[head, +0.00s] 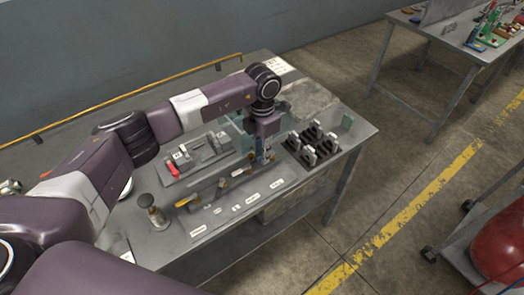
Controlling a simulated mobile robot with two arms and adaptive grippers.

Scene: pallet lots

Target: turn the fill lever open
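A grey panel with a row of white labels (250,198) runs along the front of the workbench; the label text is too small to read. A red handle (173,170) sits on a grey unit behind the panel. I cannot tell which of these is the fill lever. My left gripper (266,158) points down over the panel's right part, just right of the middle yellow handle. Its fingers are small and partly hidden. My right gripper is out of view.
Several black-and-white clamp-like pieces (313,144) stand close right of my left gripper. A small metal post with a round top (152,210) stands at the left. A yellow rail (160,81) runs along the back. Another table (442,29) stands far right.

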